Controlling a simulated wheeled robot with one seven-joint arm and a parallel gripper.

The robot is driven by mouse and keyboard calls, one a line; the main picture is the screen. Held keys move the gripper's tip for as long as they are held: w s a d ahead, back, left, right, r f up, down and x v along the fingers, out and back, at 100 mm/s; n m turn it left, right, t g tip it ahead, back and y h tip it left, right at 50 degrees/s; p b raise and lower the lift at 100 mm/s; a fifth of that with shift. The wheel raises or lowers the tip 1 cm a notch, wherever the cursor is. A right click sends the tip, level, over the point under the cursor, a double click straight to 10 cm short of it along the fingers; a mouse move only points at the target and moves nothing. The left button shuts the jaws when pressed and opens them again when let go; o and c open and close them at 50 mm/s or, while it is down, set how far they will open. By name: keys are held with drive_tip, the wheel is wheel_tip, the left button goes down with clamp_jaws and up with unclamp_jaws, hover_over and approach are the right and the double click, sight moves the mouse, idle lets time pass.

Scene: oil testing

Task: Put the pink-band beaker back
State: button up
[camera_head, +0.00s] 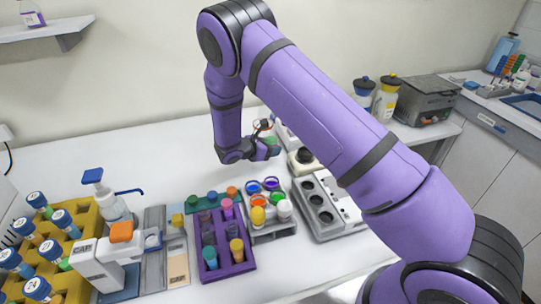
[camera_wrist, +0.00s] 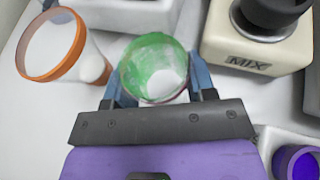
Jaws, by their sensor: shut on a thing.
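My gripper (camera_wrist: 156,82) is shut on a beaker (camera_wrist: 150,58) with green contents and a white patch inside. A thin pinkish-red edge shows on its side nearest the gripper; most of its band is hidden. In the head view my gripper (camera_head: 262,151) is over the back of the white bench, and the held beaker is a small green patch (camera_head: 272,142) there. I cannot tell from these views whether its base touches a surface. A separate orange-banded beaker (camera_wrist: 82,62) is to the left of the gripper in the wrist view, apart from it.
A cream device marked MIX (camera_wrist: 247,62) is close on the right of the gripper. A rack of colour-ringed vessels (camera_head: 272,234), a purple tube rack (camera_head: 228,268) and a grey block with round wells (camera_head: 330,232) stand nearer. Bare bench (camera_head: 165,145) lies left of the arm.

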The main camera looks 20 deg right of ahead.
drive_tip(key=shift+f, duration=1.75)
drive_tip(key=shift+f, duration=0.15)
drive_tip(key=o, duration=0.9)
drive_tip(key=shift+o, duration=0.2)
